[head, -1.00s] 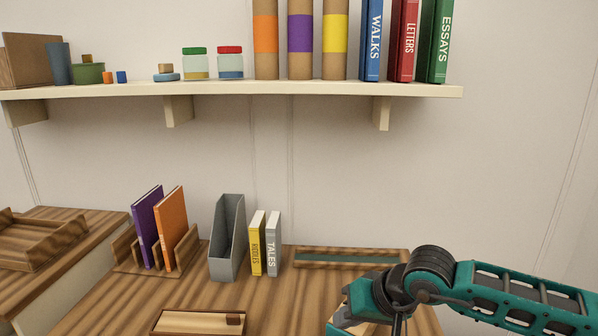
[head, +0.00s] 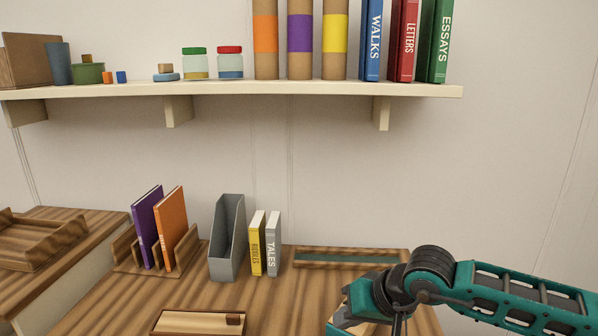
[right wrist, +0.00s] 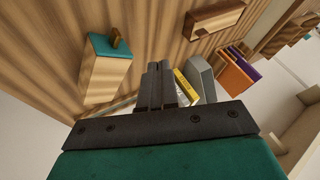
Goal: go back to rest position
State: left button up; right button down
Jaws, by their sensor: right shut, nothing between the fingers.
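My right arm comes in from the lower right of the head view, over the wooden desk (head: 285,300). Its fingertips do not show clearly there. In the right wrist view my right gripper (right wrist: 159,82) has its two dark fingers together, with nothing between them. Beyond the fingertips lie the desk top and the books. My left gripper is not in view.
On the desk stand a grey file holder (head: 228,240), a yellow book (head: 257,245), a grey book (head: 273,245), and a purple (head: 147,225) and an orange book (head: 171,228) in a wooden rack. A teal-topped box (right wrist: 105,75) is left of my fingers. A loaded shelf (head: 290,90) is above.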

jog(key=s+a+r+m+g+y, duration=0.1)
jog(key=s+a+r+m+y, duration=0.1)
jog(key=s+a+m+y, duration=0.45)
jog(key=s+a+r+m+y, duration=0.2)
jog(key=s+a+m+y, duration=0.15)
jog(key=a+m, duration=0.55)
jog(key=w+d+f+n+t+h, duration=0.1)
jog(key=d+f+n+t+h, duration=0.45)
jog(key=n, duration=1.05)
jog(key=w+d+f+n+t+h, duration=0.25)
jog(key=d+n+t, duration=0.6)
jog(key=n, duration=0.85)
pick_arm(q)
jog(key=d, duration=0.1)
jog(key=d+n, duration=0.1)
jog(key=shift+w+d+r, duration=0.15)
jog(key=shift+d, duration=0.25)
pick_arm(e)
jog(key=s+d+f+m+g+h, duration=0.3)
jog(key=s+d+f+m, duration=0.2)
jog(key=f+m, duration=0.3)
jog(key=s+d+f+m+g+h, duration=0.2)
jog(key=s+d+f+m+g, duration=0.1)
jog(key=s+d+f+m, duration=0.3)
jog(key=shift+s+f+m+g+h, duration=0.4)
jog(key=shift+s+f+m, duration=0.5)
jog(key=shift+m, duration=0.25)
